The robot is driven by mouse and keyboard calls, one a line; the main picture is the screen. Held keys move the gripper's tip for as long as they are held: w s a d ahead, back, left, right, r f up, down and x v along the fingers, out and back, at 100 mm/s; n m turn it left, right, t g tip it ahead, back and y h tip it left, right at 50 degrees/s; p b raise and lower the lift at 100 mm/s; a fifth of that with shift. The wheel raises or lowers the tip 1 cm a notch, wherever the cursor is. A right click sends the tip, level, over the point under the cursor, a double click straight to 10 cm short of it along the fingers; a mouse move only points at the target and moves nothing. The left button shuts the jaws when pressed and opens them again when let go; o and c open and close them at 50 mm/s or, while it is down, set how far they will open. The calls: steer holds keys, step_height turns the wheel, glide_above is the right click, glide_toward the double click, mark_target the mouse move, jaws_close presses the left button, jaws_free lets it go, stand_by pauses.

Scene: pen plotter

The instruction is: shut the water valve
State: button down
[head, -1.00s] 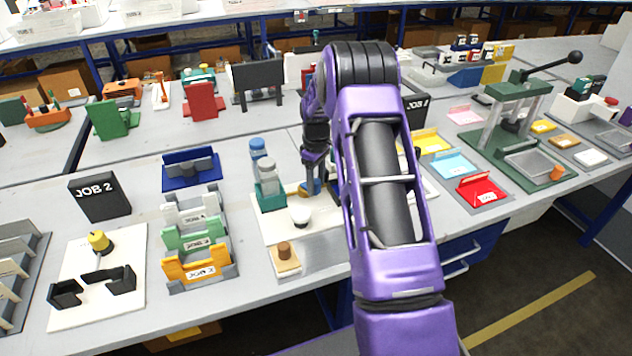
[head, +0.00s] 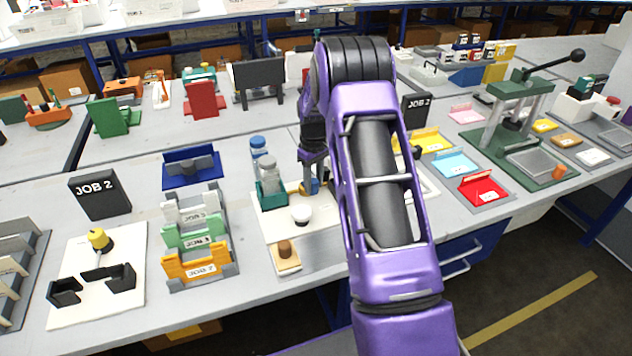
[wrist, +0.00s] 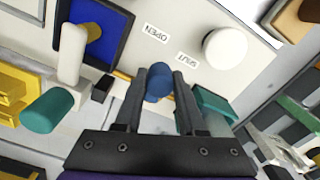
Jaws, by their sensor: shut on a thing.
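The water valve's blue knob (wrist: 157,84) sits between my fingertips in the wrist view. My gripper (wrist: 158,88) is shut on it. Printed OPEN and SHUT labels lie on the white board (wrist: 125,18) beyond the knob, with SHUT to the right of OPEN. A thin orange strip shows beside the left finger; the fingers hide much of the valve's base. In the head view my gripper (head: 312,186) points down at the back right of the white board (head: 272,226), and a little blue and yellow shows at its tips.
A teal holder (head: 270,193) with bottles stands just left of my gripper. A white round knob (head: 301,215) is in front of it, and a wooden block (head: 285,250) lies nearer the table edge. Card holders stand farther left; coloured trays and a green press stand right.

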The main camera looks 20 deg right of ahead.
steer(key=a+m, duration=0.1)
steer(key=m, duration=0.1)
steer(key=a+m, duration=0.1)
steer(key=m, duration=0.2)
steer(key=shift+w+a+m+b, duration=0.1)
steer(key=shift+a+m+b, duration=0.05)
steer(key=shift+m+b, duration=0.2)
steer(key=m, duration=0.1)
steer(key=a+m, duration=0.1)
steer(key=m, duration=0.1)
steer(key=shift+w, duration=0.25)
steer(key=shift+w+a+m, duration=0.15)
steer(key=shift+a+m, duration=0.05)
steer(key=shift+m, duration=0.45)
steer(key=shift+w+a+m, duration=0.15)
steer(key=shift+a+m, duration=0.05)
steer(key=shift+m, duration=0.4)
steer(key=c, duration=0.5)
jaws_free()
